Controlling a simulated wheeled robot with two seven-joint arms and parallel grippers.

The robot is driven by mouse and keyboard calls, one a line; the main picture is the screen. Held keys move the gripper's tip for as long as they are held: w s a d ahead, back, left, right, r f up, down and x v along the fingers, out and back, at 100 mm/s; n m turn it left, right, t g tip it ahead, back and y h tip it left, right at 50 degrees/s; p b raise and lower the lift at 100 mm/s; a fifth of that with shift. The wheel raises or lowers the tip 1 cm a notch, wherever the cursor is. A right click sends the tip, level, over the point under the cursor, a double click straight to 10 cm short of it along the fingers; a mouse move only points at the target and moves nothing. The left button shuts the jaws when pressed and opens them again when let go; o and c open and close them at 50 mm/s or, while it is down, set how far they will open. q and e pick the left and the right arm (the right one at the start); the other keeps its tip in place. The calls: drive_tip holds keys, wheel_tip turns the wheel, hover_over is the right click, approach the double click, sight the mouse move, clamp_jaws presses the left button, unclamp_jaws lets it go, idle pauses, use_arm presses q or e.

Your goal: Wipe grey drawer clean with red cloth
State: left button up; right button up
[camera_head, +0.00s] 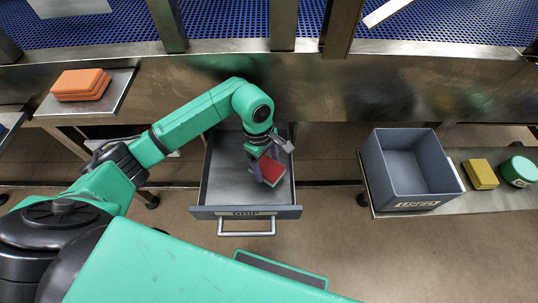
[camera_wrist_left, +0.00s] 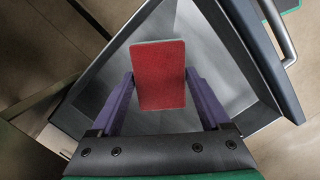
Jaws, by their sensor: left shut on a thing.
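The grey drawer (camera_head: 208,211) is pulled open below the metal counter, its front and handle towards me. It also shows in the left wrist view (camera_wrist_left: 261,58). My left gripper (camera_head: 262,168) is inside the drawer's outline, towards its right side. It is shut on the red cloth (camera_head: 272,171), a flat block-like pad. In the left wrist view the cloth (camera_wrist_left: 160,70) sits between the two purple fingers, with the drawer floor behind it. I cannot tell whether the cloth touches the floor. Lighter and darker grey patches show on the floor. My right gripper is not in view.
Folded orange cloths (camera_head: 81,84) lie on a metal shelf (camera_head: 118,92) at the left. At the right, a grey bin (camera_head: 409,184), a yellow block-like stack (camera_head: 480,174) and a green round container (camera_head: 518,171) stand on another shelf. A blue mesh belt (camera_head: 235,20) runs behind the counter.

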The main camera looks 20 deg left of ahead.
use_arm(q)
drive_tip(key=shift+r+p, duration=0.8)
drive_tip(key=shift+r, duration=0.9)
